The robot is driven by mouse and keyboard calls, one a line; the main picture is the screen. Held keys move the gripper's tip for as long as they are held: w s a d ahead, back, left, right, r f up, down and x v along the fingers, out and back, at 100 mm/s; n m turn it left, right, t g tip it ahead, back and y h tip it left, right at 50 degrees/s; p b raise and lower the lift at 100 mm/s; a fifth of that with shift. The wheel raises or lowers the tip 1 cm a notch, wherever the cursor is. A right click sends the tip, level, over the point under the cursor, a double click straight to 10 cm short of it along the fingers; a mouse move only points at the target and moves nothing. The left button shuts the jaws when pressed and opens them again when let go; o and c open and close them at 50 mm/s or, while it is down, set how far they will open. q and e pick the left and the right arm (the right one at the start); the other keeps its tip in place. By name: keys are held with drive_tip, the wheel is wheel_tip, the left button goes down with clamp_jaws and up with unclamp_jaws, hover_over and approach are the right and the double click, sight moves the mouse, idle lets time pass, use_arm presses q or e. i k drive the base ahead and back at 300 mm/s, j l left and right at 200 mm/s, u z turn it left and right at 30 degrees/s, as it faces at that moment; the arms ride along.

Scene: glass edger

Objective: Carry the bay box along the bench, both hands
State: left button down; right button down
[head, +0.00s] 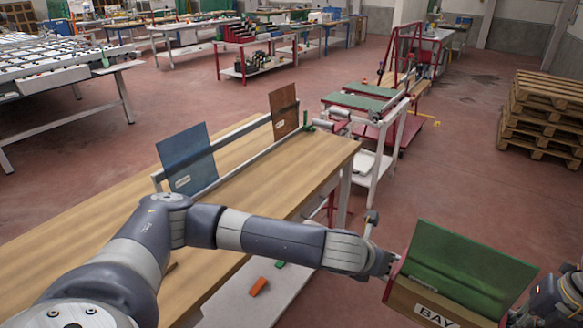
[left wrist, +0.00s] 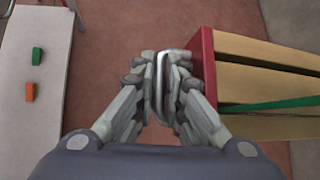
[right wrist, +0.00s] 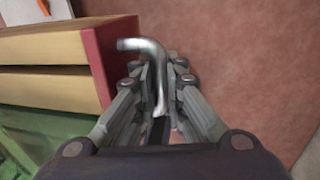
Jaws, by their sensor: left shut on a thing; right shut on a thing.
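The bay box (head: 405,297) is a wooden box with red ends, a "BAY" label and a green panel (head: 465,265) leaning up from it. It hangs in the air at the lower right of the head view, past the bench end. My left gripper (head: 387,265) is at its left end, shut on a metal handle (left wrist: 161,85) beside the red end (left wrist: 202,70). My right gripper (head: 558,298), partly cut off by the head view's edge, is shut on the other metal handle (right wrist: 155,75). The box's other red end (right wrist: 103,60) shows in the right wrist view.
The wooden bench (head: 290,170) carries a blue panel (head: 187,158) and a brown panel (head: 283,108) along a rail. A low white shelf (head: 230,303) holds small orange and green blocks. A trolley (head: 375,150) stands beyond the bench end. Pallets (head: 545,115) are stacked right; red floor between is clear.

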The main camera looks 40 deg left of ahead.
sight(293, 170)
drive_tip(key=i+j, duration=0.15)
drive_tip(key=i, duration=0.25)
drive_tip(key=i+j, duration=0.15)
drive_tip(key=i, duration=2)
drive_tip(key=i+u, duration=0.3)
drive_tip(key=i, duration=0.3)
drive_tip(key=u, duration=2.8)
drive_tip(key=k, duration=0.05)
